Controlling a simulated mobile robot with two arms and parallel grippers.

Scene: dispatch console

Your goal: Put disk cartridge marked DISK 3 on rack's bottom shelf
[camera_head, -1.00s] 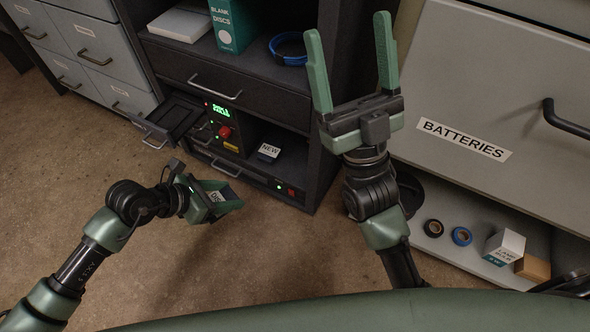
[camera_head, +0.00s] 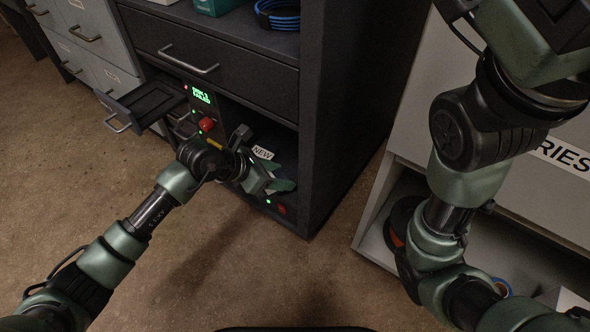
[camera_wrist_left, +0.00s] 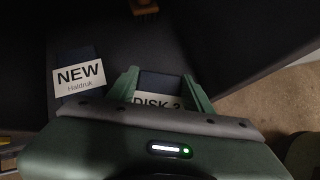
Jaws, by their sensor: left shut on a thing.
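My left gripper (camera_head: 272,184) is shut on a dark cartridge, at the opening of the lower right bay of the dark rack (camera_head: 340,110). In the left wrist view the cartridge (camera_wrist_left: 160,84) lies between the green fingers of the gripper (camera_wrist_left: 163,90). Its white label reads DISK, with the number partly hidden by the gripper. A cartridge labelled NEW (camera_head: 262,152) lies in the same bay, left of the held one in the left wrist view (camera_wrist_left: 78,76). My right arm rises at the right, its gripper out of the picture.
A small drawer (camera_head: 152,102) stands open beside a panel with a green display (camera_head: 201,94) and a red knob (camera_head: 207,124). A closed drawer (camera_head: 190,58) is above the bay. A pale cabinet (camera_head: 400,120) stands at the right. The floor in front is clear.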

